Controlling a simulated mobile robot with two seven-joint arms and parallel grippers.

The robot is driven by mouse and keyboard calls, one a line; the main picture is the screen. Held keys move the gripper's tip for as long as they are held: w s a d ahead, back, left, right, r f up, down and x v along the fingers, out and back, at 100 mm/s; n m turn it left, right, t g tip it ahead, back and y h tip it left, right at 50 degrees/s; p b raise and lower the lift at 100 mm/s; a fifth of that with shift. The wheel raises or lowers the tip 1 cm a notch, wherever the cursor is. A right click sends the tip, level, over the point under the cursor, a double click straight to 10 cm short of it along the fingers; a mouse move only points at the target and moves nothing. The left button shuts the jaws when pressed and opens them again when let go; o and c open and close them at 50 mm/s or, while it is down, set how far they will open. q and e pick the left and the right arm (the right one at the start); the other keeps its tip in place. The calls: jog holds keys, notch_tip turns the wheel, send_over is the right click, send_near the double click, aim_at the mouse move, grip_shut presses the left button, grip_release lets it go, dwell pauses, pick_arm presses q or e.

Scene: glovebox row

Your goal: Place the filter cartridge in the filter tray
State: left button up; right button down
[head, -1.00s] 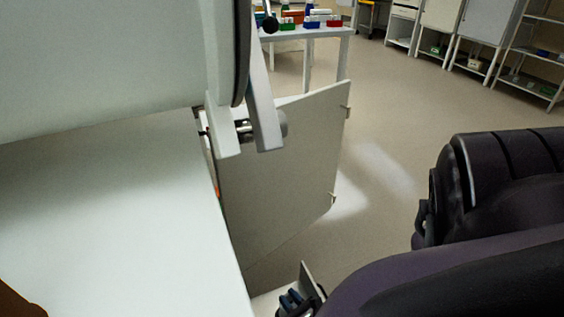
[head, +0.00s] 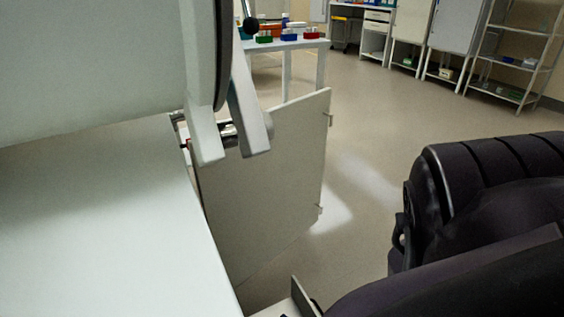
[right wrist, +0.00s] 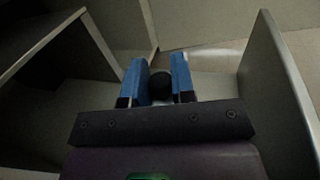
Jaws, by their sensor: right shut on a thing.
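My right gripper (right wrist: 160,90) shows in the right wrist view with two blue fingers. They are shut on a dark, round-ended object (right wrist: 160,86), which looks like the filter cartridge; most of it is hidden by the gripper. The gripper is between grey upright panels, over a pale flat surface. I cannot tell whether the object touches that surface, and I cannot pick out the filter tray for certain. In the head view my dark right arm comes in from the lower right and its gripper is out of sight. My left gripper is not in view.
A grey upright panel (right wrist: 280,85) stands close on the gripper's right. In the head view an open door panel (head: 270,180) stands beside a large white surface (head: 90,230). A table with coloured bins (head: 290,42) and shelving (head: 515,55) stand far back. Floor between is clear.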

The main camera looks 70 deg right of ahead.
jog(key=shift+f, duration=0.1)
jog(key=c, duration=1)
grip_release()
jog(key=shift+o, duration=0.2)
